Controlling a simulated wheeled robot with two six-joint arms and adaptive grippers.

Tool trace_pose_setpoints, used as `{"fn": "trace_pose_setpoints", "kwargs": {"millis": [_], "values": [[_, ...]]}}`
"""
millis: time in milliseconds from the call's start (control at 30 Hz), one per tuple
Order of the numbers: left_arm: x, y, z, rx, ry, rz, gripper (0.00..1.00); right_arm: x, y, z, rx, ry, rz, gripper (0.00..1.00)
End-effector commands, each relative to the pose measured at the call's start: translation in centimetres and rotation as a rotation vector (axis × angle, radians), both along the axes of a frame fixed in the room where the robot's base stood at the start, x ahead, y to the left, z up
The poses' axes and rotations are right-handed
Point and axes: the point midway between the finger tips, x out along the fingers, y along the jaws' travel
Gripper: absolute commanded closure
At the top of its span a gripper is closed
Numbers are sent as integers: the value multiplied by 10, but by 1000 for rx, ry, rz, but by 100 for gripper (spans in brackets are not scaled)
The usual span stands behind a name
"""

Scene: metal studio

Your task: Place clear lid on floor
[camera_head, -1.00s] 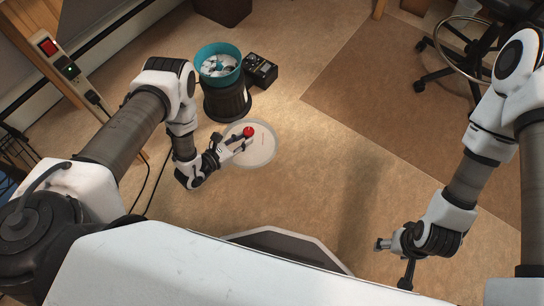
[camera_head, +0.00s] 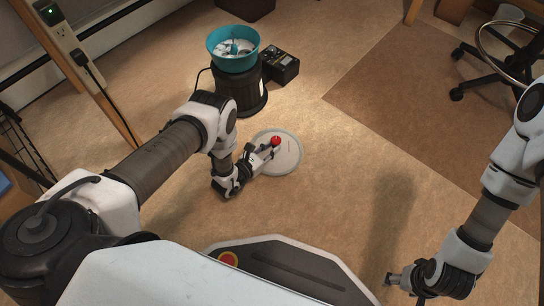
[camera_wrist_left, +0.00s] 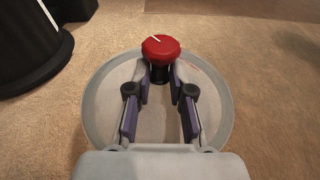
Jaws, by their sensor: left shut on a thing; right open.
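The clear round lid (camera_head: 290,160) with a red knob (camera_head: 276,141) lies flat, low over the tan floor (camera_head: 330,205). I cannot tell whether it touches the floor. My left gripper (camera_head: 270,149) reaches it from the left, its fingers shut on the black stem under the knob. In the left wrist view the lid (camera_wrist_left: 105,85) spreads beneath the fingers, and the red knob (camera_wrist_left: 160,47) sits just beyond the fingertips (camera_wrist_left: 160,80). My right gripper (camera_head: 392,280) is open and empty at the lower right, far from the lid.
A black tumbler machine with a teal bowl (camera_head: 232,62) stands behind the lid, a black control box (camera_head: 281,67) beside it. A wooden post with an outlet (camera_head: 68,40) is at left. A chair base (camera_head: 490,60) is at upper right. The floor right of the lid is clear.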

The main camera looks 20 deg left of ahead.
Motion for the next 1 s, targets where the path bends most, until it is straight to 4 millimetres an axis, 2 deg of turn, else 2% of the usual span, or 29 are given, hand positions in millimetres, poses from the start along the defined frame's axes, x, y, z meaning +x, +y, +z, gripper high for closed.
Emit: {"fn": "trace_pose_setpoints", "kwargs": {"millis": [67,267,433,600,633,700,1000], "values": [[7,1,-6,0,0,0,100,1,0,-8,0,-2,-1,36],[7,1,-39,0,1,0,100,2,-1,-36,-1,-5,-7,36],[7,1,-34,0,0,0,100,2,-1,-31,-1,-6,-8,36],[7,1,-39,0,1,0,100,3,-1,-35,-1,-7,-7,36],[7,1,-38,0,1,0,72,3,-1,-34,-1,-8,-6,36],[7,1,-38,0,1,-1,54,3,-1,-34,-1,-7,-6,36],[6,1,-35,0,1,-1,54,2,-1,-32,-1,-7,-6,36]]}}
